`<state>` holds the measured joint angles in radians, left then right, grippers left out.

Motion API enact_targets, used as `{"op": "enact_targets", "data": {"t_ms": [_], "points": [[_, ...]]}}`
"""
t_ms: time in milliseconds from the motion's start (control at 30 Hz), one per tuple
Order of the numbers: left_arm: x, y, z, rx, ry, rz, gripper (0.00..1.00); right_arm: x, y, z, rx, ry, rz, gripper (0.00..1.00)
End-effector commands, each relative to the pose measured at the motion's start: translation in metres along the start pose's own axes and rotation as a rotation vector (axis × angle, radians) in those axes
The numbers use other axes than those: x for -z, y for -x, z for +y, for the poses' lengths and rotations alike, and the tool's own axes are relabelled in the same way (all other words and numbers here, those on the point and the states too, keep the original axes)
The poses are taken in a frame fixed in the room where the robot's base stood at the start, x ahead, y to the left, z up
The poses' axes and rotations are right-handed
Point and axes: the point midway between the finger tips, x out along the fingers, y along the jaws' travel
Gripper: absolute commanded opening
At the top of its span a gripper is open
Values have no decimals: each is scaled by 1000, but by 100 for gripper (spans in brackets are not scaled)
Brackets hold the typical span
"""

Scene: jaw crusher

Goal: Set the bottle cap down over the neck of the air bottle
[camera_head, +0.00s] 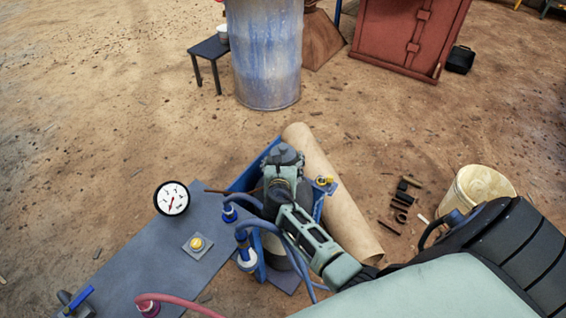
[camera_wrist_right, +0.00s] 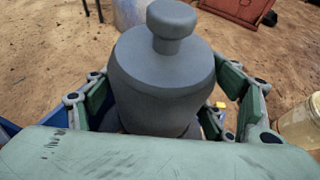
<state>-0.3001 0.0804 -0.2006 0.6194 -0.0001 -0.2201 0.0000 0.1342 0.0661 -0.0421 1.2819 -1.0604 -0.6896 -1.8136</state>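The bottle cap (camera_head: 285,154) is grey and domed with a knob on top. In the right wrist view the cap (camera_wrist_right: 163,75) stands upright between the fingers and fills the middle. My right gripper (camera_head: 284,172) is shut on it, with green finger links (camera_wrist_right: 168,100) on both sides. The cap is above the blue stand in the head view. The air bottle seems to be the dark cylinder in that stand, largely behind my gripper and arm. Its neck is hidden, so I cannot tell whether the cap touches it. My left gripper is not in view.
Blue hose fittings (camera_head: 246,253) stand close left of my right arm. A pressure gauge (camera_head: 172,198) and yellow button (camera_head: 196,243) are on the grey plate (camera_head: 150,262). A brown paper roll (camera_head: 335,195) lies right of the stand. A cream bucket (camera_head: 482,186) is farther right.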

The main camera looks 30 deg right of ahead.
Motion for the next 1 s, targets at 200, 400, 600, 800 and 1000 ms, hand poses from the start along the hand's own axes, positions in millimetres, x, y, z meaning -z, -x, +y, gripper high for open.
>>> {"op": "enact_targets", "data": {"t_ms": [200,400,600,800,1000], "points": [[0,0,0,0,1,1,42,-1,0,0,0,0,-1,95],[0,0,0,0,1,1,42,0,0,0,0,0,0,98],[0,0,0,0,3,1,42,1,1,0,0,0,2,98],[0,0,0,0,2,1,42,1,16,0,-2,1,1,98],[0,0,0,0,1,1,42,2,52,0,-3,-1,1,98]]}}
